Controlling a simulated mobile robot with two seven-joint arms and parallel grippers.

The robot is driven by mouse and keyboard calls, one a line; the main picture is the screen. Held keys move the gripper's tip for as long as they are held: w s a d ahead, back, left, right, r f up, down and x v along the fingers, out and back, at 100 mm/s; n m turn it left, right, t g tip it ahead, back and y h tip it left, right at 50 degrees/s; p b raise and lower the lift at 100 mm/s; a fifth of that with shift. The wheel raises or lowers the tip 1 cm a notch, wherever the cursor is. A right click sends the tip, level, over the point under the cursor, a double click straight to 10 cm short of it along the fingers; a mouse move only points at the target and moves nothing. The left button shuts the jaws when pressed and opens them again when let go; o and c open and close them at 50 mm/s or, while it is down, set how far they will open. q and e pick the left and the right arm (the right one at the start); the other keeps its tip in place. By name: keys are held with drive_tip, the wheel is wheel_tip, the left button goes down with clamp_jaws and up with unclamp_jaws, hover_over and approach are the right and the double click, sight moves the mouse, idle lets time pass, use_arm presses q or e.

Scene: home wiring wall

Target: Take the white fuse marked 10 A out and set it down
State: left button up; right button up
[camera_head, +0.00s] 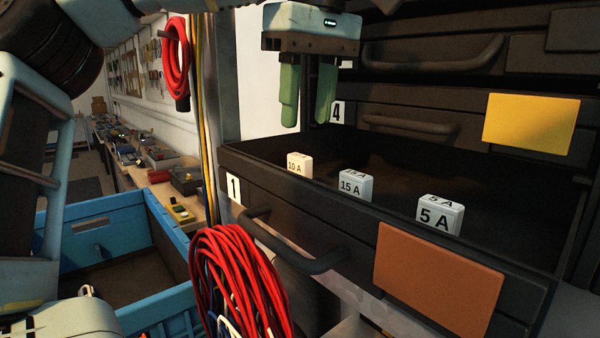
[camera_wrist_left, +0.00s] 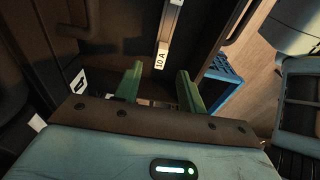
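The white fuse marked 10 A (camera_head: 299,164) stands in the open dark drawer (camera_head: 330,215) labelled 1, near its left end, and looks slightly cream. It also shows in the left wrist view (camera_wrist_left: 160,58), just beyond the gap between the fingertips. My left gripper (camera_head: 306,112) hangs above the drawer with its green fingers pointing down. The fingers are apart, with nothing between them, and their tips look higher than the fuse. In the left wrist view the gripper (camera_wrist_left: 159,75) also looks open and empty. My right gripper is not in view.
White fuses marked 15 A (camera_head: 355,185) and 5 A (camera_head: 440,215) stand to the right in the drawer. Closed drawers rise behind. A drawer handle (camera_head: 290,245) and red cable coil (camera_head: 240,280) are in front. A blue crate (camera_head: 165,225) stands at left.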

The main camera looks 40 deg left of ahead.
sight(299, 155)
use_arm(q)
drive_tip(key=f, duration=0.2)
drive_tip(key=a+f, duration=0.1)
drive_tip(key=shift+s+f+p, duration=0.15)
drive_tip(key=shift+f+p, duration=0.25)
drive_tip(key=shift+f, duration=0.6)
clamp_jaws()
